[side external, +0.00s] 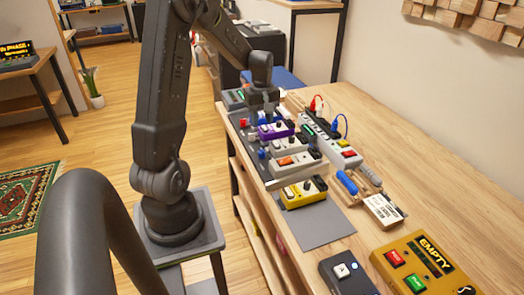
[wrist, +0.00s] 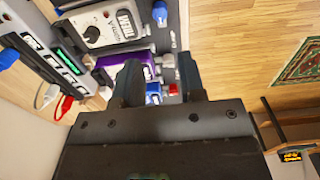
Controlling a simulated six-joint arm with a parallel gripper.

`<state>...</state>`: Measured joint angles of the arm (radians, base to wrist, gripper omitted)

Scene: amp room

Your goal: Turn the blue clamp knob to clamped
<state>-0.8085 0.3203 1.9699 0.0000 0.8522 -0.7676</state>
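My gripper (side external: 264,106) points down over the far end of the row of pedals on the bench. In the wrist view its two dark fingers (wrist: 160,84) stand apart, so it is open. A blue part (wrist: 153,92) with white below it shows between the fingers, beyond the purple pedal (wrist: 112,68); I cannot tell whether a finger touches it. Another blue knob (wrist: 160,13) stands beside the grey pedal at the top of the wrist view. In the side view a blue piece (side external: 261,154) shows at the row's left edge. Which blue part is the clamp knob, and its setting, is unclear.
The purple pedal (side external: 275,131), a grey pedal (side external: 298,164) and a yellow pedal (side external: 304,193) stand close together. A white power strip (side external: 330,145) with red and blue plugs lies to their right. The bench's right side (side external: 445,185) is largely clear.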

